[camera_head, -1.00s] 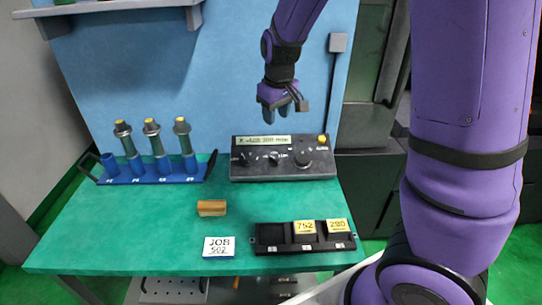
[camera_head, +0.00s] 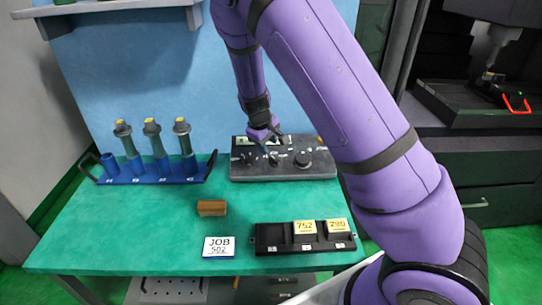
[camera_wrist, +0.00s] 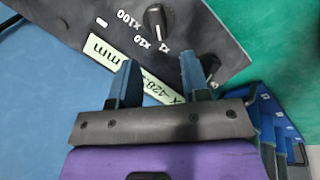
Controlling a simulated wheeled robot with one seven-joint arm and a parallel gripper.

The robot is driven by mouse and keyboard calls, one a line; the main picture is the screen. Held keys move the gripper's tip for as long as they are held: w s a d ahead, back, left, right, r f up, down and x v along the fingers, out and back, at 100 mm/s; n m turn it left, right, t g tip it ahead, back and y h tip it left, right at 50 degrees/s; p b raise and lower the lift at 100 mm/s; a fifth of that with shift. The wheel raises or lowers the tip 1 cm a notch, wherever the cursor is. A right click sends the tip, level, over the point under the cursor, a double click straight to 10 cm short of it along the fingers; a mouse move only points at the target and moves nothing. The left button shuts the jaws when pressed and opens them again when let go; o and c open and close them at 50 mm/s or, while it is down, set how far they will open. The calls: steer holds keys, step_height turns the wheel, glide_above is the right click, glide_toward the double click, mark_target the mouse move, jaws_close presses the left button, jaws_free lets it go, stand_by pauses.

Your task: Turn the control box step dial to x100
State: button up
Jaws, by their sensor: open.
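The control box (camera_head: 240,174) stands at the back of the green table. Its step dial (camera_head: 274,158) is the small middle knob, between a left knob and a large right knob. In the wrist view the step dial (camera_wrist: 156,20) is black with a white line, ringed by x1, x10 and x100 marks; the line appears to point toward x1. My gripper (camera_head: 265,137) is over the back of the box, near the display. In the wrist view my gripper (camera_wrist: 158,75) is open and empty, its fingers apart from the step dial and partly covering the display (camera_wrist: 103,52).
The left knob (camera_wrist: 210,65) shows partly behind one finger. A blue rack (camera_head: 150,177) with several tool holders stands left of the box.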

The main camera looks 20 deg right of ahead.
mark_target(271, 156)
steer(key=x, duration=0.6)
steer(key=shift+d+f, duration=0.1)
steer(key=shift+f, duration=0.1)
jaws_close()
